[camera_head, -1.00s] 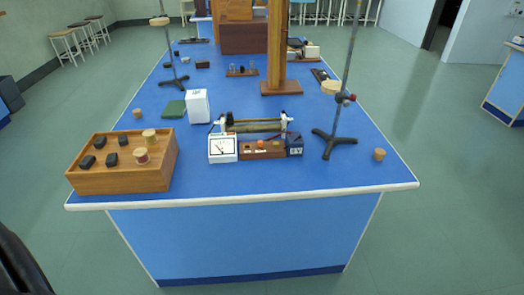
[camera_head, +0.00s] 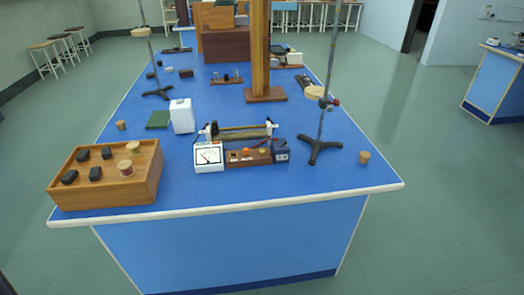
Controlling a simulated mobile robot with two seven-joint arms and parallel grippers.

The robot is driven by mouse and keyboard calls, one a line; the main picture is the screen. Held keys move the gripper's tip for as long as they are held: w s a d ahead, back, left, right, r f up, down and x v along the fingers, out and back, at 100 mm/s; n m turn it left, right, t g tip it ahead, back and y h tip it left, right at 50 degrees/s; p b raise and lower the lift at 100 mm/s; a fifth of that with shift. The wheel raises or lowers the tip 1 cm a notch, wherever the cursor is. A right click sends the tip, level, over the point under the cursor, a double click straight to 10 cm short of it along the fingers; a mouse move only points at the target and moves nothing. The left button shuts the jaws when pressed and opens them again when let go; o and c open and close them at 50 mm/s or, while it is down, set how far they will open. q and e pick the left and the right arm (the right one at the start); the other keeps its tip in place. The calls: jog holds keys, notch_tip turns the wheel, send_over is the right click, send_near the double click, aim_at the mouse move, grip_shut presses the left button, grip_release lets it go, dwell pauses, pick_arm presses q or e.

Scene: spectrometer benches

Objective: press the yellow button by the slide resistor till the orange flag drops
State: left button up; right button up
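The slide resistor (camera_head: 240,133) lies across the blue bench near its front edge, between two pale end posts. In front of it is a low brown wooden block (camera_head: 236,159). A small yellow button (camera_head: 262,152) sits on the block, toward its right. A small orange piece (camera_head: 246,151), probably the flag, shows just left of the button; it is too small to tell whether it stands up. Neither of my grippers is in view, and nothing touches the button.
A white dial meter (camera_head: 208,158) stands left of the block and a dark blue box (camera_head: 281,150) right of it. A retort stand (camera_head: 320,145) and cork (camera_head: 364,157) are farther right. A wooden tray (camera_head: 110,190) sits front left. The bench edge (camera_head: 230,206) before the block is clear.

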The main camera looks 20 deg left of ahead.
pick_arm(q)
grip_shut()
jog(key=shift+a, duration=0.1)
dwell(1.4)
